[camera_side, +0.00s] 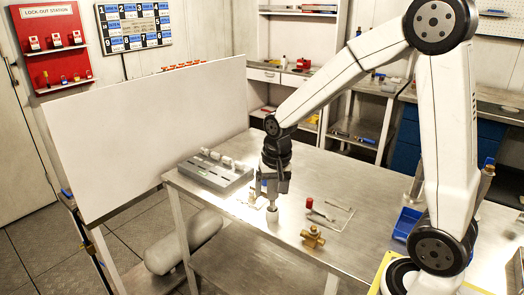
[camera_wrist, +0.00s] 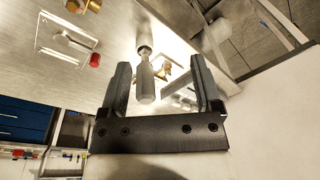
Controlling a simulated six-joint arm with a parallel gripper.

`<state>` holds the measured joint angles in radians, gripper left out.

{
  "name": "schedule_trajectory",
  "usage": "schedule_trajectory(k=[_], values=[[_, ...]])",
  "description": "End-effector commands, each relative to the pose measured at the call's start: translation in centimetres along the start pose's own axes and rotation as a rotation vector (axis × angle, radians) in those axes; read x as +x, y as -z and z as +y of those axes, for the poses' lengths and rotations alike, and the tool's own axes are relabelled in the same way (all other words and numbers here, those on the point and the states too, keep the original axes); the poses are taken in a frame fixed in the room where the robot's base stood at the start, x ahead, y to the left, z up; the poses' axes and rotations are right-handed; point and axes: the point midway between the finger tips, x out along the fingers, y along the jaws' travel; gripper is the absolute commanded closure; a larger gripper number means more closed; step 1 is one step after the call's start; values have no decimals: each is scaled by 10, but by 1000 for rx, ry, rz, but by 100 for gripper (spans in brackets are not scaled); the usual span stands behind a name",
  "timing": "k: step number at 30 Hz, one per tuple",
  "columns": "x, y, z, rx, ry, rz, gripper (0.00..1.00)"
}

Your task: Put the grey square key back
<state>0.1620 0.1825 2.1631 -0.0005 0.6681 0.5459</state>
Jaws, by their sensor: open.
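A grey handled piece, which looks like the grey square key (camera_wrist: 145,84), stands between the spread fingers of my gripper (camera_wrist: 160,63) in the wrist view. Space shows between it and each finger. Its far end meets a pale round piece (camera_wrist: 144,48) on the table side. In the side view my gripper (camera_side: 272,193) points down, low over the front left of the metal table. A small grey round piece (camera_side: 272,214) shows just under it on the tabletop. The key's square end is not clearly visible. My gripper is open.
A grey slotted block (camera_side: 217,171) with several pale knobs sits at the table's left end. A blue bin (camera_side: 406,223) is farther right. A large white panel (camera_side: 150,135) stands left.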

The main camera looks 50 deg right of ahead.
Motion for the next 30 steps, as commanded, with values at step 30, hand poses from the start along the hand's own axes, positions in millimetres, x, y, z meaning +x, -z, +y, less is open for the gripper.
schedule_trajectory(k=[30], values=[[25, -109, 13, -705, 57, 94, 18]])
